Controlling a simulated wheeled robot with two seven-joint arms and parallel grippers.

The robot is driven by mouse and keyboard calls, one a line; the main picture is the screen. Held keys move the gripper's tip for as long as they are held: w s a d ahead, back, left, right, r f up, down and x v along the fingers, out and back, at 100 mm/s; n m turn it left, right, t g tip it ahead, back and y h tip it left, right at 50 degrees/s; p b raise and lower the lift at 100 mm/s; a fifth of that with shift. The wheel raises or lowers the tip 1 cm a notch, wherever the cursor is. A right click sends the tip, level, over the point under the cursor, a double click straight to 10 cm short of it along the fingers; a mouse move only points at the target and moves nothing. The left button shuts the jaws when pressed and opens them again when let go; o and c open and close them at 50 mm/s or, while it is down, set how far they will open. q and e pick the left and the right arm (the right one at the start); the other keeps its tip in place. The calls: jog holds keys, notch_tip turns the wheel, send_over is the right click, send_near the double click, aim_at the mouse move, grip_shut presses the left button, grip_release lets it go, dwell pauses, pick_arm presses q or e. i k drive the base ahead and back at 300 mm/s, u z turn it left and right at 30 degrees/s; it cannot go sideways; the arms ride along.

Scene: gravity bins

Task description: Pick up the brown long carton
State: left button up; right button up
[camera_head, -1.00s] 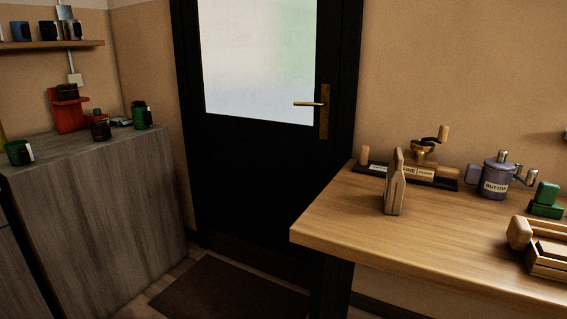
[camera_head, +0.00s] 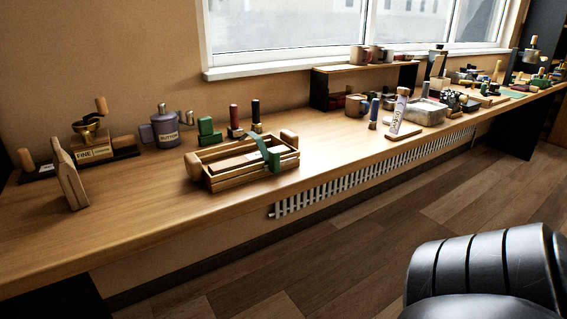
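I see no thing that I can name for sure as the brown long carton. A tall, narrow, light-brown object with a pointed top (camera_head: 68,182) stands upright near the left end of the wooden bench. It has a carton-like outline, but I cannot tell what it is. Neither of my grippers is in view.
The long bench (camera_head: 135,222) runs under the window. It holds a purple button pot (camera_head: 165,131), a slatted wooden crate with a green strap (camera_head: 232,178), and a tilted labelled tube (camera_head: 397,112). A black ribbed shape (camera_head: 490,270) fills the lower right. Bare floor lies before the bench.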

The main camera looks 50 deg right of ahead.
aim_at(214, 169)
jog(key=z, duration=1.75)
jog(key=k, duration=0.4)
jog(key=z, duration=1)
jog(key=i, duration=0.5)
jog(key=u, duration=1.05)
jog(key=i, duration=0.9)
jog(key=u, duration=1)
